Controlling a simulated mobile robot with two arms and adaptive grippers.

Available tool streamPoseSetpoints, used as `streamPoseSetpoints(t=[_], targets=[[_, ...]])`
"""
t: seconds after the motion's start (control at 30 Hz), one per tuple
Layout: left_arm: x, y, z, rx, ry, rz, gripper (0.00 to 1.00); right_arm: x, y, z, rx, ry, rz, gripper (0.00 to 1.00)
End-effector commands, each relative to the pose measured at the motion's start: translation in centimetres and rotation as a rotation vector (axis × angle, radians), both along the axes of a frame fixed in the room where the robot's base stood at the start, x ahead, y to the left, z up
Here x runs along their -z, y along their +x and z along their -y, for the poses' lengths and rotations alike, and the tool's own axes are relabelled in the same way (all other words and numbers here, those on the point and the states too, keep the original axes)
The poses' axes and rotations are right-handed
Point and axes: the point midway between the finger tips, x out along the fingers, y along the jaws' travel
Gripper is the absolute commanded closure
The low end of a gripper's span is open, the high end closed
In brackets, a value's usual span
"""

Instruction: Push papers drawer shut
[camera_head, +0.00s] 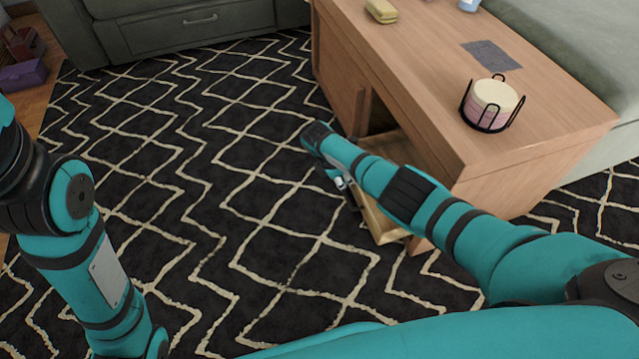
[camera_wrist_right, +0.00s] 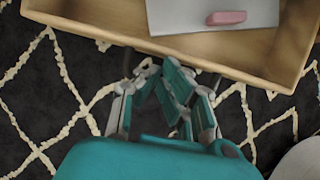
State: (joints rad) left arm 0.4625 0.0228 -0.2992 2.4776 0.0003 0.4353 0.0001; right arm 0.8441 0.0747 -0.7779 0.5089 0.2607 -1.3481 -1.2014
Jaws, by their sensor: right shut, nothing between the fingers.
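The papers drawer (camera_head: 378,222) is pulled out of the wooden coffee table (camera_head: 455,165), low over the rug, and my right arm covers much of it. In the right wrist view the open drawer (camera_wrist_right: 100,22) shows grey-white papers (camera_wrist_right: 180,14) with a pink block (camera_wrist_right: 227,18) on top. My right gripper (camera_head: 342,184) is mostly hidden behind its own wrist in the head view. In the wrist view the right gripper (camera_wrist_right: 172,75) is shut and empty, its fingers close to the drawer's front board; contact cannot be told. My left gripper is out of view.
On the tabletop stand a black wire holder with round coasters (camera_head: 490,105), a grey sheet (camera_head: 491,54) and a yellow box (camera_head: 381,10). A green sofa (camera_head: 180,20) is at the back. The patterned rug (camera_head: 220,190) before the table is clear.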

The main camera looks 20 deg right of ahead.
Motion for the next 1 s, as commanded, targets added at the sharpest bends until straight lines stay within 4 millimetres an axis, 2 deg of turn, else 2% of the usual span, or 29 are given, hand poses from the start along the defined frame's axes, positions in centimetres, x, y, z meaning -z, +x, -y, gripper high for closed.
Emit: streamPoseSetpoints(t=[0.03, 0.2, 0.5, 0.73, 1.0], targets=[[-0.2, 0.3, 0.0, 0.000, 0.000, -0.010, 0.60, -0.2, 0.0, 1.7, 0.005, -0.005, -0.001, 1.00], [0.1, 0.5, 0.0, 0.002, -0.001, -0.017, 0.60, 0.0, 0.1, 6.0, 0.005, -0.004, -0.001, 1.00], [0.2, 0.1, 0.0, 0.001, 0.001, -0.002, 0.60, 0.1, 0.4, 11.9, 0.003, -0.002, 0.001, 1.00], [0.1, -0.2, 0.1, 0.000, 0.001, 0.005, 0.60, 0.0, 0.5, 14.1, 0.002, -0.001, 0.001, 1.00], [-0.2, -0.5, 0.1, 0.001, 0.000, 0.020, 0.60, 0.0, 0.5, 14.6, 0.000, -0.001, 0.000, 1.00]])
